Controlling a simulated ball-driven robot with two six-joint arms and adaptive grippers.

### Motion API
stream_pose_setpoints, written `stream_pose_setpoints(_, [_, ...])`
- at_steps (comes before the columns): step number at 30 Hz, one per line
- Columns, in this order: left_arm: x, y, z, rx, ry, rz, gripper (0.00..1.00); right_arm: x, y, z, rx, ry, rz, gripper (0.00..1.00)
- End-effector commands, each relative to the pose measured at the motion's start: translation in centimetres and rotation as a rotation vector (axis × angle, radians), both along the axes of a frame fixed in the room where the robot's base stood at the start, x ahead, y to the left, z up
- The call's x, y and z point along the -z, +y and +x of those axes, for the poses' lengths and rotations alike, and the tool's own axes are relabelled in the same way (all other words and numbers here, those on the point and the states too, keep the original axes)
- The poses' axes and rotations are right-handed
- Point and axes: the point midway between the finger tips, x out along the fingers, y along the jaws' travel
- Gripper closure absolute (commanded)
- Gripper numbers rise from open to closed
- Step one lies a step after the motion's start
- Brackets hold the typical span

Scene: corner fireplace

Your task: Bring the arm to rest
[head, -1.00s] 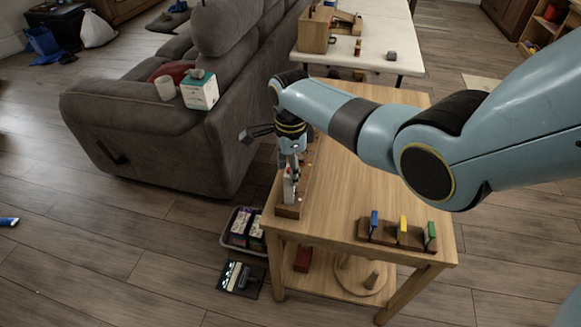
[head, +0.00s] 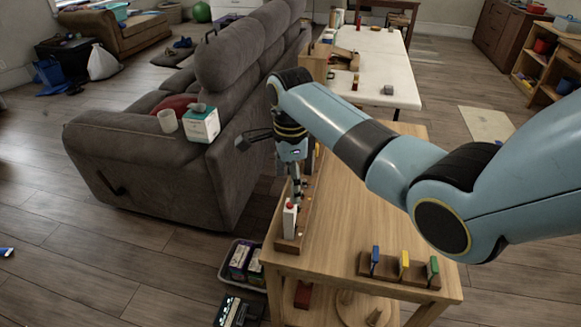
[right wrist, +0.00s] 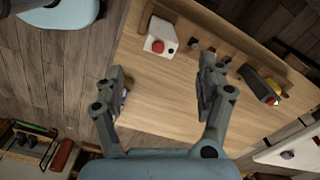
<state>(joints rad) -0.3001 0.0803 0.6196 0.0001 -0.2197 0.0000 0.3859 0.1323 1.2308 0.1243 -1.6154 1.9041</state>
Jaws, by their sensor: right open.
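My right arm reaches in from the right in the head view, over the wooden table (head: 345,215). My right gripper (head: 290,185) points down above the table's left edge. In the right wrist view, its fingers (right wrist: 162,72) are spread wide with nothing between them. A white block with a red knob (head: 290,220) stands on a narrow wooden rack just below the gripper in the head view. It also shows beyond the fingers in the right wrist view (right wrist: 160,36), apart from them. My left gripper is not in view.
A grey sofa (head: 200,175) stands close left of the table, bearing a tissue box (head: 201,125) and a cup. A wooden rack (head: 365,270) with blue, yellow and green pieces sits at the table's front. A grey tray (head: 228,270) lies on the floor. The table's middle is clear.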

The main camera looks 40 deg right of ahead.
Motion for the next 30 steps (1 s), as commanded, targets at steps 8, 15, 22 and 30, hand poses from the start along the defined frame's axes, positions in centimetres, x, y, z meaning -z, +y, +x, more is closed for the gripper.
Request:
stream_pose_setpoints(8, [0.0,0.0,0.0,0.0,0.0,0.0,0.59,-4.0,0.0,0.0,0.001,0.0,0.001,0.27])
stream_pose_setpoints(15, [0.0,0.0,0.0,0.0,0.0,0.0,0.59,-4.4,0.0,-0.2,-0.007,0.0,0.0,0.27])
stream_pose_setpoints(22, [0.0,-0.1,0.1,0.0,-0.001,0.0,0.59,-2.6,0.6,-5.5,-0.405,-0.049,-0.042,0.27])
stream_pose_setpoints(30, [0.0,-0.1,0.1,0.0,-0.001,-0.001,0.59,-3.8,2.0,-16.2,-1.229,-0.124,-0.178,0.27])
